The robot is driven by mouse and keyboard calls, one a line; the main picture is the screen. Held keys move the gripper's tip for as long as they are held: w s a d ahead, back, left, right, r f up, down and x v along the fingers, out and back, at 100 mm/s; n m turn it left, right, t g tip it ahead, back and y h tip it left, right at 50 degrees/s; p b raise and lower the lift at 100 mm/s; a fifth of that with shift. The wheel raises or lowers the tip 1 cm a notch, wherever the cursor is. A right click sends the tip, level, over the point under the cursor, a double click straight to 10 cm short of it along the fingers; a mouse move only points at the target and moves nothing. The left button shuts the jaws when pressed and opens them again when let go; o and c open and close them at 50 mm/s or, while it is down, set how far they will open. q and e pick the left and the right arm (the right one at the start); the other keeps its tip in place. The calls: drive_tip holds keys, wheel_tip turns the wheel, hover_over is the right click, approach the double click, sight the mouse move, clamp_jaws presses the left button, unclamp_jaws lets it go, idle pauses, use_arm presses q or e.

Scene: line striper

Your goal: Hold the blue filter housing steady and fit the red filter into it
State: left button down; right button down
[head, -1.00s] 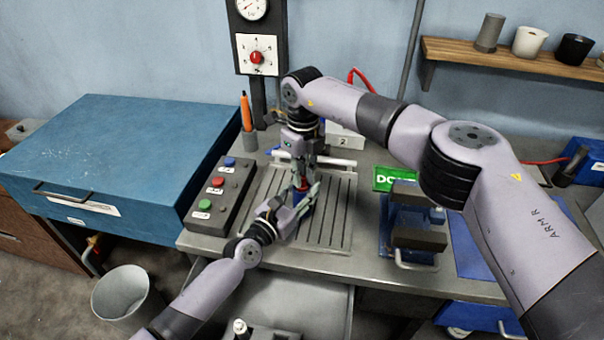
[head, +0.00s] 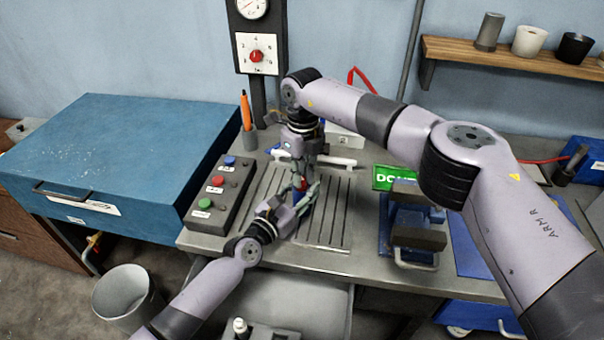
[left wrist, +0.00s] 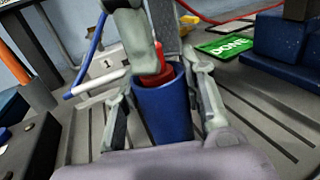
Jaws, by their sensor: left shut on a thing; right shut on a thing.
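The blue filter housing (left wrist: 163,112) stands upright as an open-topped cup in the left wrist view. My left gripper (left wrist: 163,98) is shut on it, one finger on each side. The red filter (left wrist: 154,78) is partly inside the housing's mouth, its upper part showing above the rim. My right gripper (left wrist: 146,58) comes down from above and is shut on the red filter; its fingers hide part of it. In the head view the red filter (head: 300,184) is a small spot between my right gripper (head: 303,178) and my left gripper (head: 299,202); the housing is mostly hidden there.
The grooved metal plate (head: 325,222) lies under the grippers. A button box (head: 218,195) stands to the left, a blue fixture with dark pads (head: 415,228) to the right. A green sign (head: 394,178) and white pipe piece (head: 338,161) are near.

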drive_tip(key=shift+r, duration=0.15)
drive_tip(key=c, duration=1.5)
unclamp_jaws()
drive_tip(key=o, duration=0.3)
drive_tip(key=shift+o, duration=0.2)
drive_tip(key=shift+r, duration=3.55)
use_arm(q)
drive_tip(key=c, duration=1)
unclamp_jaws()
